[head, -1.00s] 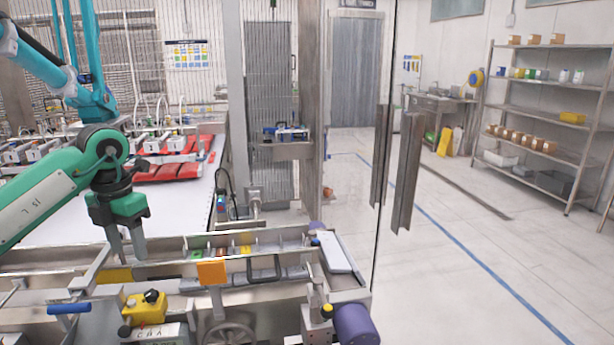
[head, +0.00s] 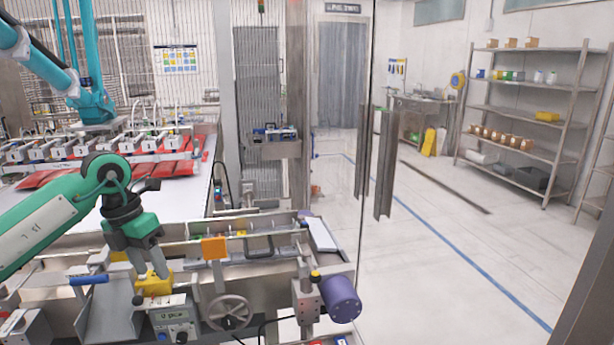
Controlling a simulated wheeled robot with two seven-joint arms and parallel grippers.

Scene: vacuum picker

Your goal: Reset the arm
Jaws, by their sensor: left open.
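My left arm, green and white, comes in from the left in the head view. Its dark and green left gripper (head: 150,266) points down with two grey fingers, open. The fingertips are over the metal machine (head: 262,268), close to a yellow block (head: 154,284); I cannot tell whether they touch it. Nothing shows held between the fingers. My right gripper is not in view.
The machine carries an orange plate (head: 214,248), a handwheel (head: 229,312) and a purple cylinder (head: 341,298). Behind is a white table (head: 110,212) with red packs (head: 170,171). A shelf (head: 540,110) stands right. The floor between is free.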

